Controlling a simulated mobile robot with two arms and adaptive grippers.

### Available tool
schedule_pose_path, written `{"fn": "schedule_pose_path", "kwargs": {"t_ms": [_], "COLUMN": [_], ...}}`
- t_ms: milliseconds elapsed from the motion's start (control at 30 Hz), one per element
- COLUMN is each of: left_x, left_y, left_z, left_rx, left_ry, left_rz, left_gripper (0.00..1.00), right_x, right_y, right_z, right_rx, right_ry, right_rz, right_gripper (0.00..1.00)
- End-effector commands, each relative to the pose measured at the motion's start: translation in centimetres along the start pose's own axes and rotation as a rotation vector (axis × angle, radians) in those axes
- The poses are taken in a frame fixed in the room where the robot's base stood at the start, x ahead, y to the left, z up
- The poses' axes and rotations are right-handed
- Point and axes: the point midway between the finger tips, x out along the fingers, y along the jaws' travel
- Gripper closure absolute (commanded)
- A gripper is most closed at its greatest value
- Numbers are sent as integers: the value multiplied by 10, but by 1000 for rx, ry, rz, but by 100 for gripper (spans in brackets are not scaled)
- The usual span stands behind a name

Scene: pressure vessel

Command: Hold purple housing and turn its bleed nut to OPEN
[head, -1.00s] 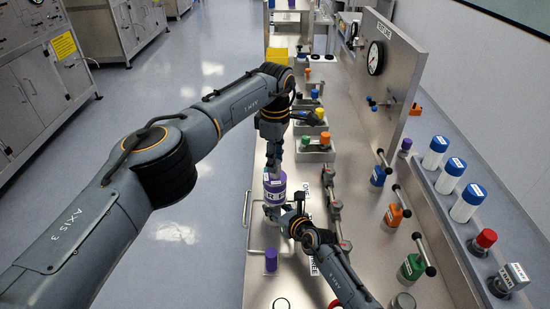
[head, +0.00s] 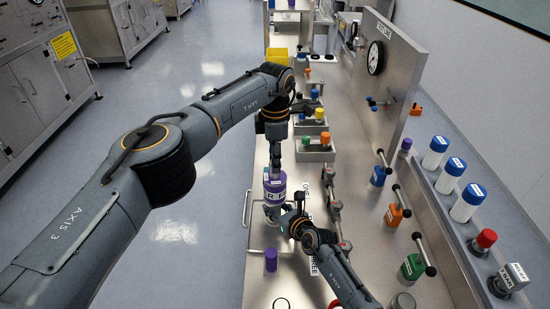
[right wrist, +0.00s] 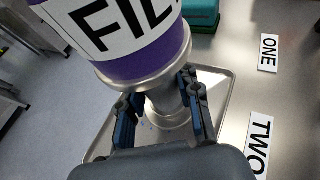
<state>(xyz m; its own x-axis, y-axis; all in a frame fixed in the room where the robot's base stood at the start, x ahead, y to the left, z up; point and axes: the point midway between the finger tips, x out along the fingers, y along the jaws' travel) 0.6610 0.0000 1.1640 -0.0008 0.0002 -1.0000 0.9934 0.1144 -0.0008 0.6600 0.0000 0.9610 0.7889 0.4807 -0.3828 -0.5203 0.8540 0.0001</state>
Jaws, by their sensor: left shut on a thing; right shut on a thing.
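The purple housing (head: 274,190) stands upright at the near left side of the steel bench, with a white label around it. It fills the top of the right wrist view (right wrist: 135,65). My left gripper (head: 273,168) points straight down and is shut at the housing's top. The bleed nut is hidden there by the gripper. My right gripper (head: 277,216) is shut low on the housing. In the right wrist view its fingers (right wrist: 165,110) lie on both sides of the narrow metal neck under the purple body.
A shallow metal tray (right wrist: 213,82) lies under the housing. A small purple-capped item (head: 271,260) stands in front. Valve handles and colored bottles (head: 412,266) line the right. Bins with colored caps (head: 318,150) stand behind. A gauge panel (head: 385,75) rises at the back right.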

Motion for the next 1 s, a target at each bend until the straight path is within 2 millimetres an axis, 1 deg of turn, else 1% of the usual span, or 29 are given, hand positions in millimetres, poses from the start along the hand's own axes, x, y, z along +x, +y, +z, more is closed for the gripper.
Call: {"fn": "schedule_pose_path", "kwargs": {"t_ms": [267, 300, 400, 667, 767, 867, 967, 1000], "left_x": [-1, -1, 0, 0, -5, -17, -37, -46], "left_y": [0, 0, 0, 0, 0, 1, 1, 1], "left_z": [0, 0, 0, 0, 0, 0, 0, 0], "left_rx": [-2, -1, -1, 0, 0, 0, 0, 0], "left_ry": [-1, -1, -1, 0, -1, -2, -1, -1], "left_rz": [1, 1, 1, 1, 1, 3, 5, 6], "left_gripper": [100, 63, 46, 46, 46, 46, 46, 46], "right_x": [0, 0, 0, 0, 0, 0, 0, 0], "right_y": [0, 0, 0, 0, 0, 0, 0, 0], "right_z": [0, 0, 0, 0, 0, 0, 0, 0], "right_rx": [0, 0, 0, 0, 0, 0, 0, 0], "right_ry": [0, 0, 0, 0, 1, 1, 1, 1], "right_rz": [0, 0, 0, 0, 0, 0, 0, 0], "right_gripper": [100, 100, 100, 100, 100, 100, 100, 100]}}
